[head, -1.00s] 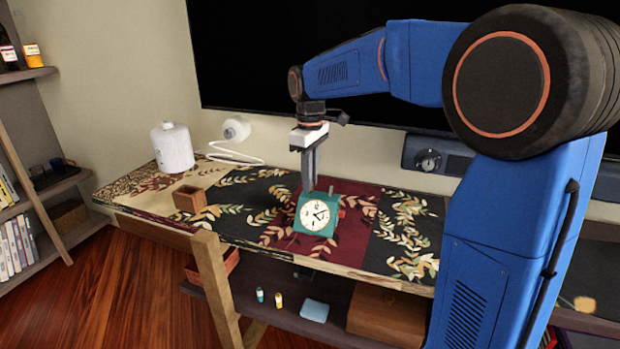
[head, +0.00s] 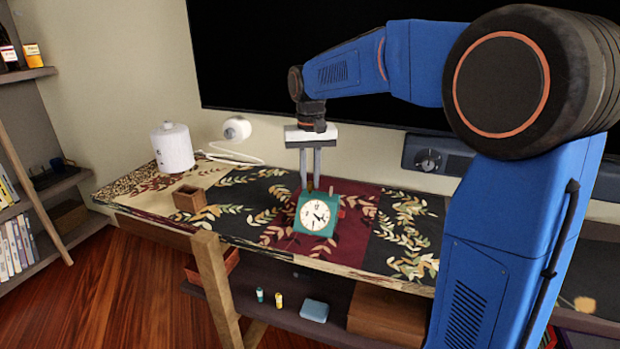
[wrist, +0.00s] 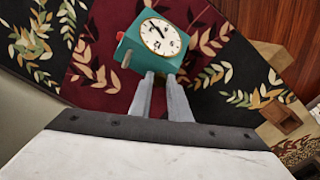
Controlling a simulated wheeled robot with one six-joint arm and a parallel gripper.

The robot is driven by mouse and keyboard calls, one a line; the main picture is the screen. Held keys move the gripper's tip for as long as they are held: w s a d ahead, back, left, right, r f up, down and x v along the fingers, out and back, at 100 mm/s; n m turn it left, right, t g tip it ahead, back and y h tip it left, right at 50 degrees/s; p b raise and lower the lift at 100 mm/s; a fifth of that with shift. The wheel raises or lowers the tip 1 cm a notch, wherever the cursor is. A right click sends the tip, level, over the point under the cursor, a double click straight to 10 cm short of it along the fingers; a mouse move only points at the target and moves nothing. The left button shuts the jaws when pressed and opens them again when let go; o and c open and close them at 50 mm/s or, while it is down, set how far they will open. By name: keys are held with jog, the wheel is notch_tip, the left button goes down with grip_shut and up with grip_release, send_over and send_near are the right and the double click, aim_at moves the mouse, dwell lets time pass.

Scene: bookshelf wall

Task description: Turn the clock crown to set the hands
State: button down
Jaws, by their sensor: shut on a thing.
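The teal clock (head: 318,214) stands on the dark red part of the patterned cloth, its white dial facing the head camera. It also shows in the wrist view (wrist: 152,45). My gripper (head: 310,187) points straight down at the top of the clock, near its left end in the head view. Its two fingers are shut on the crown there, a small brownish bit between the tips. In the wrist view the fingertips (wrist: 160,75) meet the clock's top edge and the crown is hidden. A small red part (head: 341,213) sticks out of the clock's right side.
A small brown open box (head: 189,199), a white canister (head: 172,148) and a white round device with a cable (head: 237,129) stand to the left on the table (head: 262,230). A dark screen hangs behind. The cloth right of the clock is clear.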

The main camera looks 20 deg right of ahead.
aim_at(311, 183)
jog(key=m, duration=1.3)
jog(key=shift+m, duration=0.4)
dwell(0.3)
jog(key=c, duration=1.7)
grip_release()
jog(key=shift+o, duration=0.2)
notch_tip(311, 183, up, 17)
jog(key=shift+r, duration=0.2)
